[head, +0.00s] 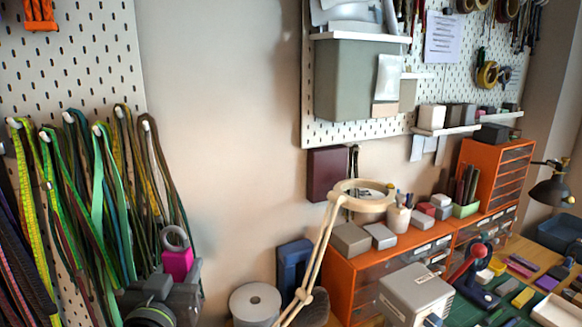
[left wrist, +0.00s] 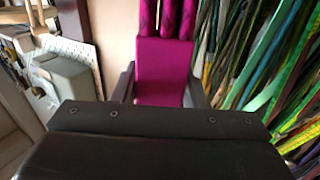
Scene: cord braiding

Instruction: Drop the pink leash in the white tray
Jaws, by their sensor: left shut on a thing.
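My left gripper (head: 181,268) is at the lower left of the head view, in front of the hanging cords. It is shut on the pink leash (head: 177,262), which shows as a flat pink block between the fingers. In the left wrist view the pink leash (left wrist: 163,72) fills the gap between the two dark fingers, with darker magenta rolls at its top. A white tray (head: 556,312) lies on the workbench at the bottom right of the head view, cut by the frame edge and far from the gripper. My right gripper is not in view.
Many green, yellow and dark cords (head: 100,190) hang from the pegboard close to my left gripper. An orange drawer unit (head: 352,285), a magnifier lamp (head: 322,240), a grey box (head: 415,292) and a white roll (head: 255,303) stand between the gripper and the tray.

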